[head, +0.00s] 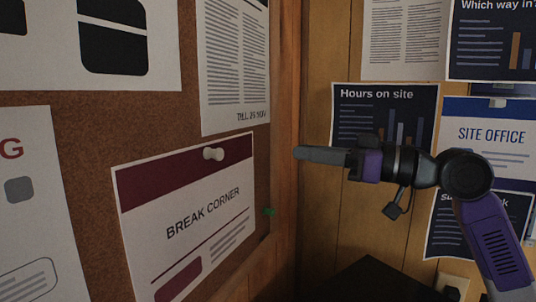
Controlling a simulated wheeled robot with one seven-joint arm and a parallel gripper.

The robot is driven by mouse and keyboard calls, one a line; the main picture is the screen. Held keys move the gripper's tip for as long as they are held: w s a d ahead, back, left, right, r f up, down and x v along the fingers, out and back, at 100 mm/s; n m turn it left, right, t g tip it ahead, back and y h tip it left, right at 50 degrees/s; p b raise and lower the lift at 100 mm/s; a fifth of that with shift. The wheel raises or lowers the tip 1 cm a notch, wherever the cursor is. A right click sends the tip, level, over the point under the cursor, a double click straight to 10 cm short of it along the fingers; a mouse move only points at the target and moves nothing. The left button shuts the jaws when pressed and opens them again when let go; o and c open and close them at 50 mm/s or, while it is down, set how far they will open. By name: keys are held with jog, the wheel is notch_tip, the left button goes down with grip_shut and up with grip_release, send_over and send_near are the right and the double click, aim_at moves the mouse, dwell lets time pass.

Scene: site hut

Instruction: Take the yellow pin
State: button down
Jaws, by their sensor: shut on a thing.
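My gripper (322,155) is in the middle of the head view, seen from the side with its fingers pointing left. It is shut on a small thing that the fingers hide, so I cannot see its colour. The fingertips are in front of the wooden corner post, right of the cork board (90,112). No yellow pin shows in this view. A green pin (268,211) is at the right edge of the board.
More sheets hang on the cork board. On the wood-panelled wall behind my arm are the "Hours on site" poster (385,98) and the "Site office" sign (490,135). A dark surface (375,280) lies below, with a wall socket (452,284) to its right.

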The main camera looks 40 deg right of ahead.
jog(key=shift+s+d+r, duration=0.25)
jog(key=shift+s+r, duration=0.15)
jog(key=shift+s, duration=0.25)
jog(key=shift+s+d+r, duration=0.2)
jog(key=shift+s+r, duration=0.2)
jog(key=shift+s, duration=0.25)
